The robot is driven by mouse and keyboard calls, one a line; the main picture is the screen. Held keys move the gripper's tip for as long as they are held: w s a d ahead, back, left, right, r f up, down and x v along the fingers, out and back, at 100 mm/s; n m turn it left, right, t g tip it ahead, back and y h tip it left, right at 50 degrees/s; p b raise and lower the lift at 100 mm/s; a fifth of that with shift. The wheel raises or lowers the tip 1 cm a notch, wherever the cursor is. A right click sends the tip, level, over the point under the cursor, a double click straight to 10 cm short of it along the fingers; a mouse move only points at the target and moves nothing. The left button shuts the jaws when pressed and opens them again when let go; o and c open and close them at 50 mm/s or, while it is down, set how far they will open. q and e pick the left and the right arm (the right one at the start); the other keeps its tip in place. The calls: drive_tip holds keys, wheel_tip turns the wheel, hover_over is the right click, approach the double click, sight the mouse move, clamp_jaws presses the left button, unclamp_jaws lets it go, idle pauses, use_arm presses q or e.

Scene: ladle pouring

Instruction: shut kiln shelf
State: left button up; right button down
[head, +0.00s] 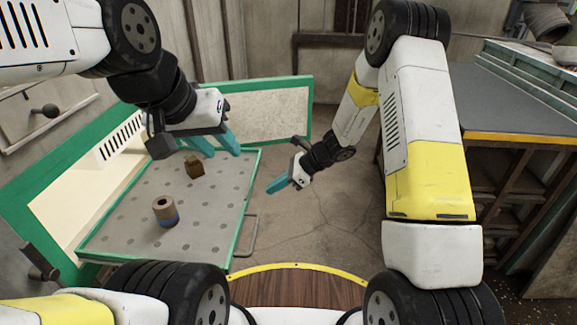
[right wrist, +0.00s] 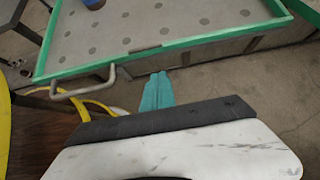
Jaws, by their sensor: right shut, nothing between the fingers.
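The kiln shelf (head: 215,222) is a grey perforated tray with a green rim, pulled out from the kiln (head: 65,185) at left. Its metal bar handle (head: 251,240) is on the right side, and it also shows in the right wrist view (right wrist: 84,91). My right gripper (head: 277,186) is shut and empty, to the right of the shelf. In the right wrist view its fingertips (right wrist: 158,78) point at the shelf's green front edge, beside the handle and not around it. My left gripper (head: 217,145) is open and empty above the shelf's far part.
A brown block (head: 194,167) and a blue-banded cylinder (head: 165,211) stand on the shelf. The green-framed kiln door (head: 265,112) stands open behind it. A workbench (head: 520,112) is at right. Bare floor (head: 310,225) lies between.

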sight(250, 193)
drive_tip(key=shift+w+a+f, duration=0.1)
drive_tip(key=shift+a+f, duration=0.1)
drive_tip(key=shift+a, duration=1)
drive_tip(key=shift+a+f, duration=0.15)
drive_tip(key=shift+a, duration=1.05)
